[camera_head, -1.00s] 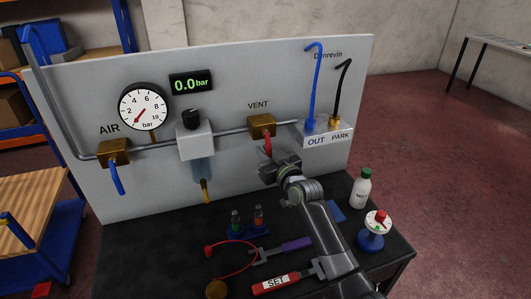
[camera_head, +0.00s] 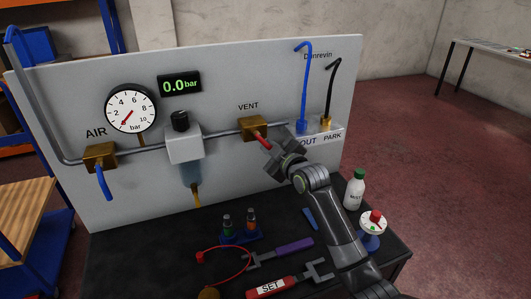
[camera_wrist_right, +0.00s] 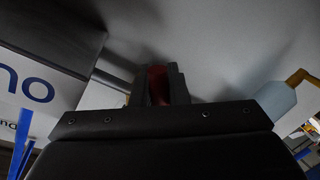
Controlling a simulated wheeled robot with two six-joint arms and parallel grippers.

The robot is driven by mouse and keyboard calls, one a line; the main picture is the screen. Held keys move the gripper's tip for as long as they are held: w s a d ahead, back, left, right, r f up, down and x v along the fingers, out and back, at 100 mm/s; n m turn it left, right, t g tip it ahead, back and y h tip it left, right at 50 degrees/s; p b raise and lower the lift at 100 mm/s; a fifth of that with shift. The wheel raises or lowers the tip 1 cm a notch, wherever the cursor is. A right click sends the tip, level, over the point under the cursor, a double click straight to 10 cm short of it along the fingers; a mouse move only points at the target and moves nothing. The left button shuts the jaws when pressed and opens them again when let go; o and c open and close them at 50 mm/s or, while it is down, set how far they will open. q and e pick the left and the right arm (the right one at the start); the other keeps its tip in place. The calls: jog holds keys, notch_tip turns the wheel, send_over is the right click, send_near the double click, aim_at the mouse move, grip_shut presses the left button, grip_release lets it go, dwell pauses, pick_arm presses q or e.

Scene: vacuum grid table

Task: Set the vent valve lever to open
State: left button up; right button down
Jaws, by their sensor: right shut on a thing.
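The vent valve is a brass block (camera_head: 253,127) under the word VENT on the grey panel. Its red lever (camera_head: 262,141) points down and to the right, tilted toward the pipe's right side. My right gripper (camera_head: 277,153) is shut on the lever's outer end. In the right wrist view the red lever (camera_wrist_right: 158,84) sits between the dark fingers. The gripper hides the lever's tip. My left gripper is not in view.
The AIR valve's blue lever (camera_head: 104,181) hangs down at the left. The gauge (camera_head: 130,108) and display (camera_head: 179,84) read zero. The OUT/PARK block (camera_head: 327,137) is close to my right gripper.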

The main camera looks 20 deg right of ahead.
jog(key=shift+d+r+n+h+p, duration=0.4)
jog(key=shift+r+n, duration=0.2)
jog(key=shift+n, duration=0.6)
jog(key=shift+d+r+n+h+p, duration=0.45)
jog(key=shift+r+n, duration=0.2)
jog(key=shift+n, duration=0.55)
jog(key=shift+d+r+n+h+p, duration=0.3)
jog(key=shift+r+n+p, duration=0.25)
jog(key=shift+n, duration=0.65)
jog(key=shift+r, duration=0.1)
jog(key=c, duration=1.4)
grip_release()
jog(key=shift+a, duration=0.1)
jog(key=s+r+b, duration=0.2)
jog(key=s+r, duration=0.1)
jog(key=s, duration=1.4)
jog(key=shift+d+r+b, duration=0.15)
jog(key=shift+d+b, duration=0.25)
jog(key=shift+d, duration=0.05)
